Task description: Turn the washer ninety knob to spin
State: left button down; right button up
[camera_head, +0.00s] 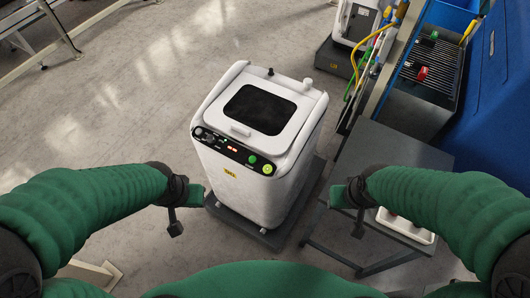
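A white washer (281,166) stands upright in the middle, its dark lid window (259,109) facing up. Its black control panel (222,144) runs along the near top edge, with a lit red display and green round buttons. A small dark knob (208,137) seems to sit at the panel's left end; its setting is too small to read. My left gripper (186,210) is left of and nearer than the panel, open and empty, apart from the washer. My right gripper (345,211) is to the right of the washer, open and empty, touching nothing visible.
The washer stands on a dark low base (233,219). A second white machine (357,22) and hoses are behind right.

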aim_at(211, 139)
jog(key=j+u, duration=0.15)
jog(key=j, duration=1.6)
